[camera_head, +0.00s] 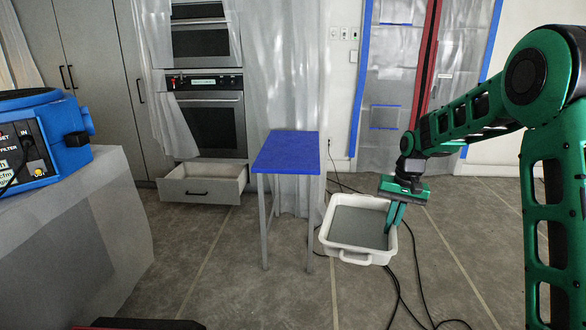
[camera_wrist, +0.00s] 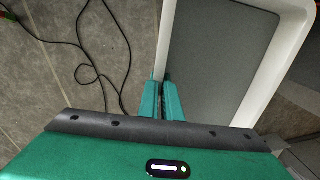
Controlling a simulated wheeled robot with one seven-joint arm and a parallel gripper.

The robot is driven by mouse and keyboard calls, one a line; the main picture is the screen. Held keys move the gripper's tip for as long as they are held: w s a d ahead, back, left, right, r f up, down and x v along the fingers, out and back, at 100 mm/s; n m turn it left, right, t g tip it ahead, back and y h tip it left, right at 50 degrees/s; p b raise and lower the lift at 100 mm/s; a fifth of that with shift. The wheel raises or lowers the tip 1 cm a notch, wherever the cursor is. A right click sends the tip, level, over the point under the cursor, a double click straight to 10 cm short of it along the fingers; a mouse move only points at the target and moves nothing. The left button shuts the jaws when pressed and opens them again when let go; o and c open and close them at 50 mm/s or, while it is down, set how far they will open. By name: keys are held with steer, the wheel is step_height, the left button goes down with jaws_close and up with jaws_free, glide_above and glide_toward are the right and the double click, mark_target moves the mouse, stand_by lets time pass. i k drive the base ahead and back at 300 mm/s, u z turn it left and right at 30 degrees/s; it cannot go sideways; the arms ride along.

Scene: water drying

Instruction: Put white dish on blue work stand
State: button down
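The white dish (camera_head: 336,247) is a rectangular tub with a grey inside, right of the blue work stand in the head view. Its white wall (camera_wrist: 167,35) also shows in the wrist view. My gripper (camera_head: 391,226) points down at the dish's right side. In the wrist view its two fingers (camera_wrist: 161,82) are close together, one on each side of the dish's wall, pinching it. The dish looks level; I cannot tell whether it touches the floor. The blue work stand (camera_head: 288,152) has a bare blue top on thin grey legs, higher than the dish.
Dark cables (camera_head: 421,300) lie on the tiled floor right of the dish. An open drawer (camera_head: 203,192) sticks out below the oven behind the stand. A blue machine (camera_head: 65,145) sits on a covered surface at left. Floor in front of the stand is clear.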

mark_target(299, 153)
steer(key=i, duration=3.6)
steer(key=u, duration=0.45)
